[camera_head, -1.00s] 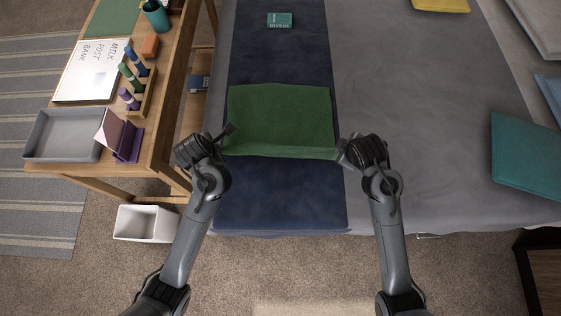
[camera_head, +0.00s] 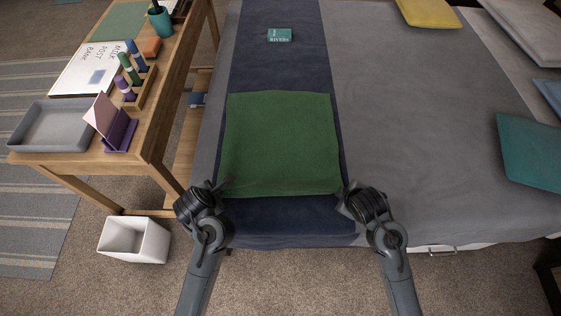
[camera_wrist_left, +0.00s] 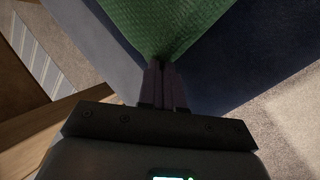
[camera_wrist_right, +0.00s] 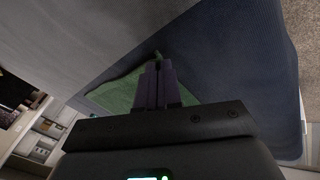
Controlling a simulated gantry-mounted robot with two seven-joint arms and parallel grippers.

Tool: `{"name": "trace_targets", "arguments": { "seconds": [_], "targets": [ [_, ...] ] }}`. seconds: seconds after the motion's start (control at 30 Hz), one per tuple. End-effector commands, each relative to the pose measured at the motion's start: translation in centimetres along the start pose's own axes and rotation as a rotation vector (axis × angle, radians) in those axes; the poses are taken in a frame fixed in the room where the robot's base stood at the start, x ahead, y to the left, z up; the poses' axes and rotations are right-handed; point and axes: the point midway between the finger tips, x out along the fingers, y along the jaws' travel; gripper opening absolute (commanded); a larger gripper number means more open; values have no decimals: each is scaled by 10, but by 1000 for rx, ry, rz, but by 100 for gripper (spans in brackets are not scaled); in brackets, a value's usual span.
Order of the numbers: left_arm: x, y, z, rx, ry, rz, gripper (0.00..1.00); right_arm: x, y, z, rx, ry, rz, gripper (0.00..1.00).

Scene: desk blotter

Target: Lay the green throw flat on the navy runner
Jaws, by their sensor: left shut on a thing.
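The green throw (camera_head: 280,140) lies spread over the navy runner (camera_head: 285,217), with its near edge stretched between my grippers. A strip of runner shows in front of it. My left gripper (camera_head: 228,184) is shut on the throw's near left corner; in the left wrist view the cloth (camera_wrist_left: 165,28) runs into the fingers. My right gripper (camera_head: 344,192) is at the near right corner, its fingers close together on the cloth; green cloth (camera_wrist_right: 115,95) shows beside and at their tips in the right wrist view. The gripped bits are hidden between the fingers.
A wooden desk (camera_head: 160,125) with a grey tray (camera_head: 62,140) stands left, a white bin (camera_head: 135,240) on the floor below. Cushions, one teal (camera_head: 530,150), lie on the bed at right.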

Motion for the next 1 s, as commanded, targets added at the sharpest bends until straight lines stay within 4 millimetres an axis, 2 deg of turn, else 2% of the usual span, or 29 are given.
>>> {"name": "trace_targets", "arguments": {
  "seconds": [0.4,0.43,0.67,1.0],
  "targets": [
    [3,-1,-2,-2,1,3,0,3,0,2,3,-2,3,0],
    [3,-1,-2,-2,1,3,10,3,0,2,3,-2,3,9],
    [3,-1,-1,-1,0,2,45,3,-1,2,1,-1,2,45],
    [-1,0,-1,1,0,3,47,0,-1,0,1,2,1,47]
  ]
}}
